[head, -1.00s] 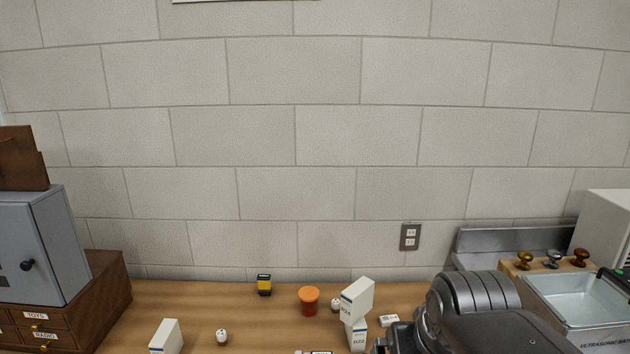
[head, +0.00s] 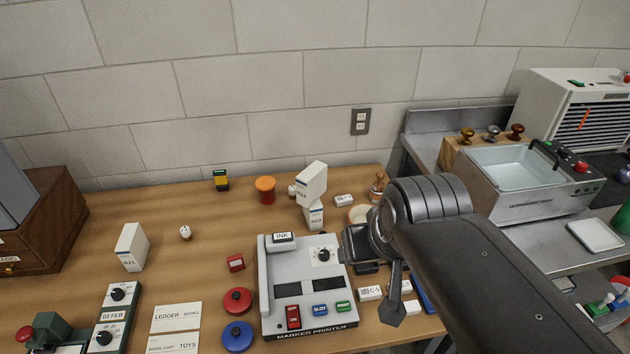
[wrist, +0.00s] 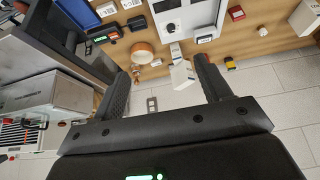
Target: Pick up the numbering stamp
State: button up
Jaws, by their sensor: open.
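I cannot tell for certain which item is the numbering stamp. In the head view, a dark green device with a red knob (head: 46,333) stands at the lower left, cut by the picture edge. A small black and yellow item (head: 221,180) stands at the back of the bench. Three knobbed handles, one of them brass (head: 467,135), stand on a wooden block at the right. My gripper (wrist: 163,66) is open in the wrist view, with nothing between its fingers. In the head view my arm reaches over the bench's right end and hides part of it.
A marker printer (head: 305,290) sits at the bench front. Stacked white boxes (head: 312,185), an orange-lidded jar (head: 265,190) and red and blue round pots (head: 237,301) are around it. An ultrasonic bath (head: 520,170) is at the right.

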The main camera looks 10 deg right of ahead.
notch_tip(320, 180, up, 6)
jog(key=w, duration=0.1)
jog(key=w+r+n, duration=0.2)
jog(key=w+r, duration=0.3)
jog(key=w, duration=0.4)
jog(key=w+r+n, duration=0.1)
jog(key=w+r, duration=0.3)
jog(key=w, duration=0.5)
jog(key=w+d+f+n+g+y, duration=0.1)
jog(key=w+f+n, duration=0.1)
jog(key=w, duration=1.1)
jog(key=w+d+f+n+g+y, duration=0.1)
jog(key=w+f+n, duration=0.1)
jog(key=w, duration=1.1)
jog(key=w+d+f+n+y, duration=0.1)
jog(key=w+d+f, duration=0.1)
jog(key=w+f, duration=0.5)
jog(key=shift+w+a+f, duration=0.5)
jog(key=shift+w+f, duration=0.15)
jog(key=shift+f, duration=5.15)
jog(key=shift+w+a+f, duration=0.55)
jog(key=shift+w+f, duration=0.1)
jog(key=shift+f, duration=5.2)
jog(key=shift+w+a+f, duration=0.5)
jog(key=shift+w+f, duration=0.15)
jog(key=shift+f, duration=5.15)
